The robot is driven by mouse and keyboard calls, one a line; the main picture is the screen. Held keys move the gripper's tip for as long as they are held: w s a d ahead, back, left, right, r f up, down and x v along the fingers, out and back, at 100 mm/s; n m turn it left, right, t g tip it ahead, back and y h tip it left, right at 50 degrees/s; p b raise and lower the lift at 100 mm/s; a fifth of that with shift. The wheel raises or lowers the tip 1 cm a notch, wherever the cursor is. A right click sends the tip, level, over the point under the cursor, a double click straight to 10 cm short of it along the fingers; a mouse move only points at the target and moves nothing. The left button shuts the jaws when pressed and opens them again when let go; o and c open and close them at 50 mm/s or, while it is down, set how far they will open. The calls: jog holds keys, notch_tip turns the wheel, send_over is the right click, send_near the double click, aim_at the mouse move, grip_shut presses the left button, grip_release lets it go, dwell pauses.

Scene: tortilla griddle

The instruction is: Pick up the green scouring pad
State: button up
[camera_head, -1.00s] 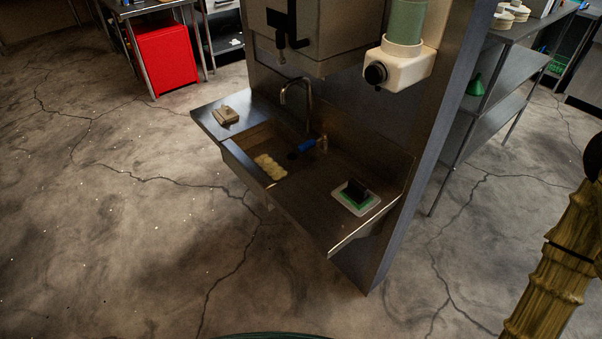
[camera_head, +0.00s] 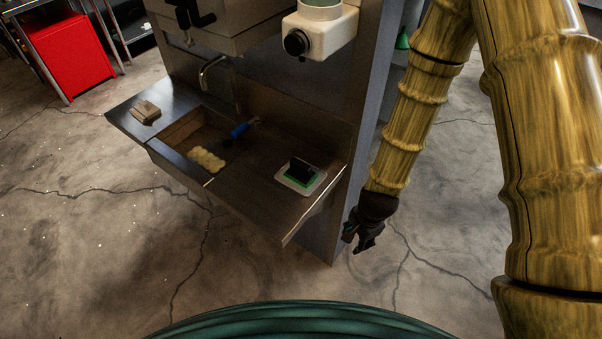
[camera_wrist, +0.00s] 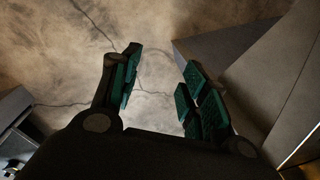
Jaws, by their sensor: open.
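The green scouring pad (camera_head: 291,181) lies on a white tray (camera_head: 314,188) on the right drainboard of the metal sink, with a black block (camera_head: 301,171) on or against it that hides part of the pad. My gripper (camera_head: 360,245) is to the right of the sink's right end, pointing down, apart from the pad. In the wrist view my gripper (camera_wrist: 157,92) is open and empty, with bare floor between its fingers. The pad does not show in the wrist view.
The sink counter (camera_head: 255,205) stands against a metal partition (camera_head: 351,120). A yellow sponge (camera_head: 207,160) and a blue-handled item (camera_head: 240,130) are in or by the basin. A tan block (camera_head: 146,111) sits on the left drainboard. A white dispenser (camera_head: 322,35) hangs above.

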jog(key=w+a+r+m+y, duration=0.1)
jog(key=w+a+r+m, duration=0.45)
jog(key=w+r, duration=0.35)
jog(key=m+t+y+b, duration=0.1)
jog(key=m+y+b, duration=0.1)
jog(key=m, duration=0.5)
send_near(301, 163)
jog(key=shift+p+x, duration=1.6)
jog(key=shift+x, duration=3.6)
jog(key=shift+s, duration=0.1)
grip_shut()
